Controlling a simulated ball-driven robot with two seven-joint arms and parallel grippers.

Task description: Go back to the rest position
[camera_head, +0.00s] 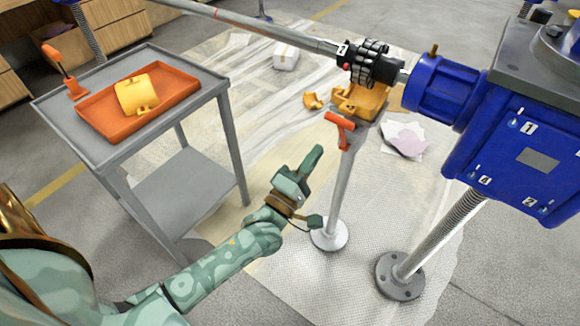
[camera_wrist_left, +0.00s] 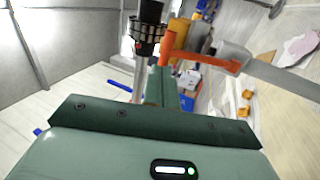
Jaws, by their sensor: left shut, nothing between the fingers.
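My left gripper (camera_head: 317,153) is shut and empty, in the air between the grey cart and the support stand (camera_head: 345,185). Its fingers point up and to the right in the head view, left of the orange handle (camera_head: 341,130) on the stand. In the left wrist view the closed fingers (camera_wrist_left: 161,85) show just left of and below the orange handle (camera_wrist_left: 200,57). My right gripper is not in view.
The cart (camera_head: 65,118) carries an orange tray (camera_head: 98,124) with a yellow cover (camera_head: 137,94). A black coupling (camera_head: 372,64) joins a long shaft (camera_head: 270,30) to the blue gearbox (camera_head: 525,150). Another yellow part (camera_head: 360,100) sits below the coupling.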

